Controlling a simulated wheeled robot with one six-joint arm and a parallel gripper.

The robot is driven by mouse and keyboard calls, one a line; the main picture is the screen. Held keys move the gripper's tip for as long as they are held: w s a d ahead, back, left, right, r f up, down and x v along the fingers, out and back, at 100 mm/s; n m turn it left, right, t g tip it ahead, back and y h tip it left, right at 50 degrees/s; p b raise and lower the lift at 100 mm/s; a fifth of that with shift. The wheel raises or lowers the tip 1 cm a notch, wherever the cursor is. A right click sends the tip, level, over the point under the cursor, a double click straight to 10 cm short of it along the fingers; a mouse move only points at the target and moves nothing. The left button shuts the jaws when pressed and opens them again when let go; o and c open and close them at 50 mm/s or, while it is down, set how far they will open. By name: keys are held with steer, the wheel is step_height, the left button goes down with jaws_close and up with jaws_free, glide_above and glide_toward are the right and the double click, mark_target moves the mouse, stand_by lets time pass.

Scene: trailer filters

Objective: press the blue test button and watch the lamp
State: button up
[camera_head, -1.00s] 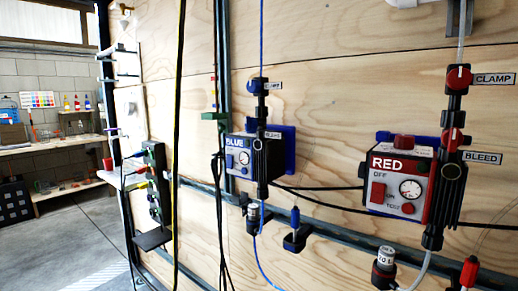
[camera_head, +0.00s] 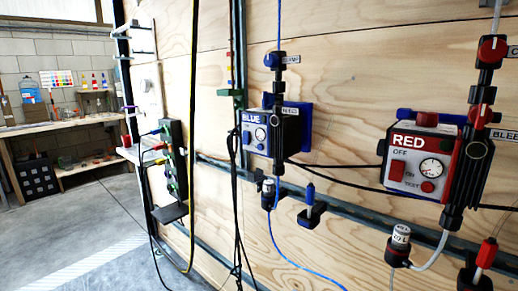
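The blue unit (camera_head: 256,132), a box labelled BLUE, is mounted on the plywood wall near the picture's middle. Its front face carries a small round gauge (camera_head: 260,134) and small controls. They are too small to tell which is the test button, and I cannot make out a lit lamp. A black vertical fitting with a blue knob (camera_head: 271,60) at its top runs along the unit's right side. My gripper is not in view.
A red unit (camera_head: 408,143) labelled RED, with its own TEST button (camera_head: 427,187), is at right. Black cables (camera_head: 235,190) hang just left of the blue unit. A small shelf of plugged cables (camera_head: 172,160) is further left. Open floor (camera_head: 80,215) lies at lower left.

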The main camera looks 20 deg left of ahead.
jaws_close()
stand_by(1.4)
